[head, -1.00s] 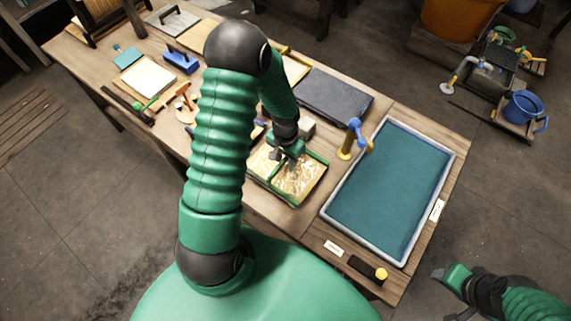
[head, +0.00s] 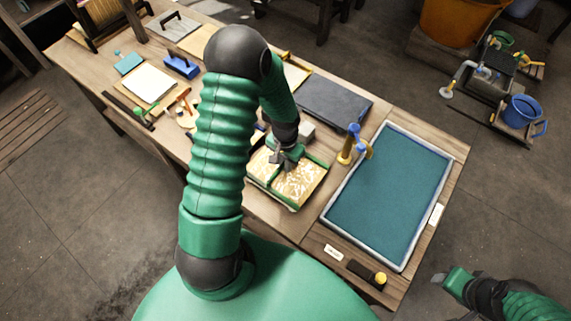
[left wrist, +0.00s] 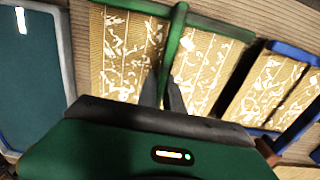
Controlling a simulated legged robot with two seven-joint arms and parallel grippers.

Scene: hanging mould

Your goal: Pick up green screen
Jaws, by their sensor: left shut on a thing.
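The green screen (head: 302,187) is a green-rimmed frame with a tan, white-flecked face, lying on the bench left of the water vat. In the left wrist view its green middle bar (left wrist: 177,33) runs up between two flecked panels. My left gripper (head: 287,160) reaches down over the screen's middle and is shut on that bar; its fingertips (left wrist: 163,95) show at the bar in the wrist view. Whether the screen is clear of the bench cannot be told. My right gripper (head: 446,279) is off the bench at lower right, its jaw opening unclear.
The grey-rimmed vat (head: 388,195) of teal water is close on the right. A blue and yellow post (head: 353,143) stands at its left rim. A blue-framed screen (left wrist: 270,85) lies beside the green one. A dark slab (head: 333,100) lies behind.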

